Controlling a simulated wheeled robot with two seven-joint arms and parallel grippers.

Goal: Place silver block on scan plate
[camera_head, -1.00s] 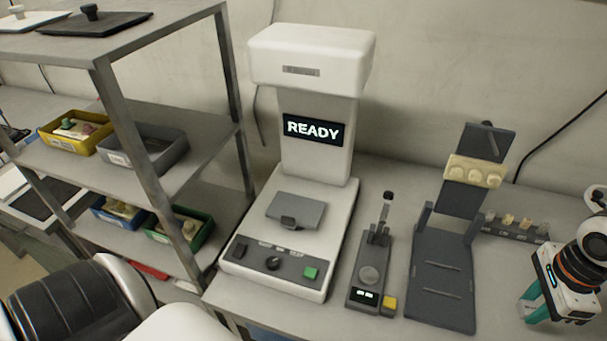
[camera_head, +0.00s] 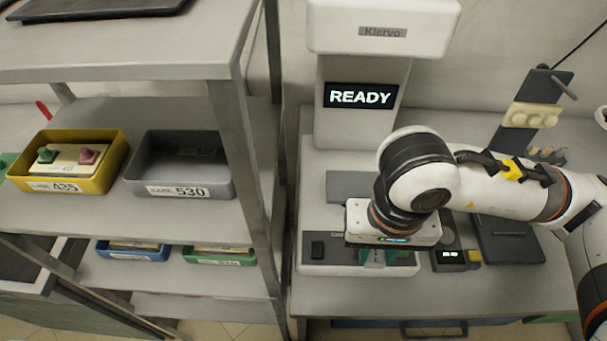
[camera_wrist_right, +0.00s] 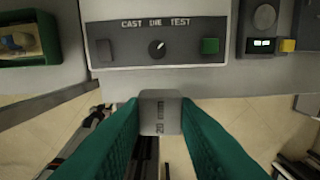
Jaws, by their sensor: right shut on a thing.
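The silver block (camera_wrist_right: 160,112), marked "20 mm", is between the green fingers of my right gripper (camera_wrist_right: 160,122) in the right wrist view. In the head view, my right gripper (camera_head: 385,258) is over the front control panel of the white scanner (camera_head: 318,250), and the block cannot be made out there. The grey scan plate (camera_head: 345,186) lies on the scanner's bed behind the gripper, partly hidden by my right arm. The scanner's screen (camera_head: 360,96) reads "READY". My left gripper is out of view.
A metal shelf (camera_head: 160,220) stands to the left, with a yellow bin (camera_head: 70,185), a grey bin (camera_head: 178,190) and lower bins. The small gauge (camera_head: 452,257) and dark stand (camera_head: 510,240) are right of the scanner. The scanner's head overhangs its bed.

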